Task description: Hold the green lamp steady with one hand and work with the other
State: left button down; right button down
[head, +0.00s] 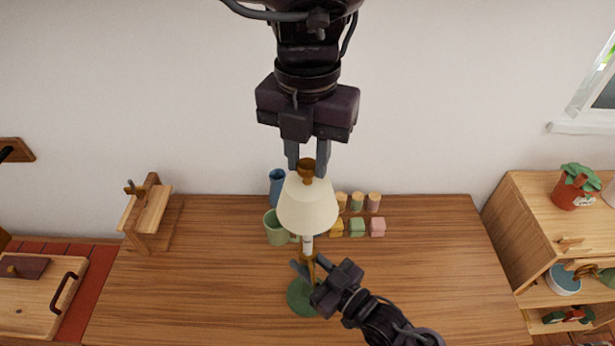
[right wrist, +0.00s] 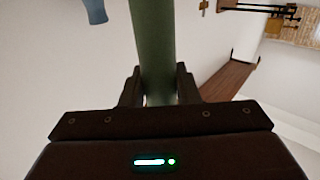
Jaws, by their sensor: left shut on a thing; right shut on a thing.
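The green lamp stands on the wooden table, its round green base (head: 301,297) near the front middle. Its cream shade (head: 307,207) is above, with a brown knob (head: 307,166) on top. A short white part (head: 307,243) shows below the shade; I cannot tell whether the shade rests on the lamp. My left gripper (head: 307,172) reaches down from above and is shut on the brown knob. My right gripper (head: 309,267) comes from the lower right and is shut on the lamp's stem. In the right wrist view, the green stem (right wrist: 153,50) passes between the fingers.
A green mug (head: 275,228) and a blue vase (head: 277,187) stand close left of the shade. Several small coloured blocks, including a pink one (head: 377,227), are to its right. A wooden stand (head: 146,212) is at the table's left. The table's right side is clear.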

pick_arm(q)
jog(key=shift+r, duration=0.5)
jog(key=c, duration=1.1)
grip_release()
jog(key=shift+c, duration=0.2)
notch_tip(320, 180, up, 7)
jog(key=shift+r, duration=0.2)
pick_arm(e)
jog(key=c, duration=1)
grip_release()
